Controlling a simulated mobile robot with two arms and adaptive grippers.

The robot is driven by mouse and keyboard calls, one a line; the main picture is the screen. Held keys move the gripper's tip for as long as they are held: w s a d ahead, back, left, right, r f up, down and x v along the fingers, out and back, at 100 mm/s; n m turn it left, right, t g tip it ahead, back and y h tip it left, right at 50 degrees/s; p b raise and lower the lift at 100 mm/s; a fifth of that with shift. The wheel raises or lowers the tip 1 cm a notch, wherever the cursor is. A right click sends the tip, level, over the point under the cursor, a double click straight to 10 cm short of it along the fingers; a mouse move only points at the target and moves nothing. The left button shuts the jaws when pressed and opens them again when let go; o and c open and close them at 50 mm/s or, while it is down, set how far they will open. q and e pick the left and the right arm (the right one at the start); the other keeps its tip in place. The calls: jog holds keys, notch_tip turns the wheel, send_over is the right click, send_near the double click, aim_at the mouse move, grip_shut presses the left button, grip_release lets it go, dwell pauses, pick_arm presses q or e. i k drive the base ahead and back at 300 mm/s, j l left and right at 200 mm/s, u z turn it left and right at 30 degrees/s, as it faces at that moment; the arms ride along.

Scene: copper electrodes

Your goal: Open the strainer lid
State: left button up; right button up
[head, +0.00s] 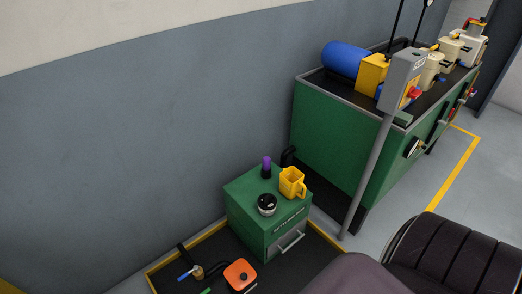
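No part is clearly readable as the strainer lid. Beige housings with yellow parts on top (432,68) stand on the large green bench (335,140) at the upper right; which one is the strainer is too small to tell. A round black-and-white object (267,204) sits on the small green cabinet (245,188). Neither of my grippers shows in the head view. Dark rounded parts, possibly mine, fill the bottom right.
A yellow jug (292,183) and a purple-topped bottle (266,167) stand on the cabinet. An orange object (240,275) lies in the dark yellow-edged tray (160,270). A grey post with a control box (400,75) stands before the bench. Floor is clear at right.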

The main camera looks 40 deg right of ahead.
aim_at(239, 274)
jog(key=z, duration=0.95)
jog(key=k+l+z, duration=0.1)
jog(key=z, duration=0.2)
jog(key=k+l+z, duration=0.1)
jog(key=k+z, duration=0.2)
jog(key=i, duration=0.05)
